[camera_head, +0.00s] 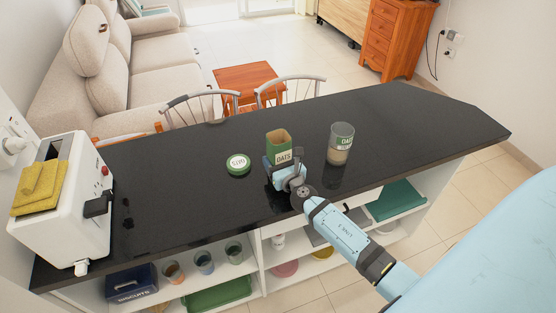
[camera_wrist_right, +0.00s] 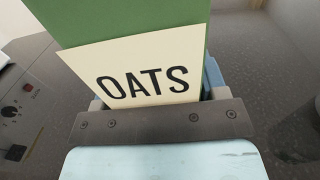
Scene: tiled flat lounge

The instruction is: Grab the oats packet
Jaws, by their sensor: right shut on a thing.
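The oats packet (camera_head: 279,148) is a green, upright, box-like packet with a cream OATS label, above the dark counter. My right gripper (camera_head: 284,172) is shut on it from the near side, low on the packet. In the right wrist view the packet (camera_wrist_right: 150,72) fills the upper middle, its label facing the camera, and the jaws (camera_wrist_right: 157,112) hold its lower part. The packet's base is hidden by the gripper, so I cannot tell whether it touches the counter. My left gripper is not in view.
A glass jar (camera_head: 341,145) labelled OATS stands right of the packet. A round green-and-white lid (camera_head: 238,164) lies on the counter to the left. The counter (camera_head: 430,125) is clear at right.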

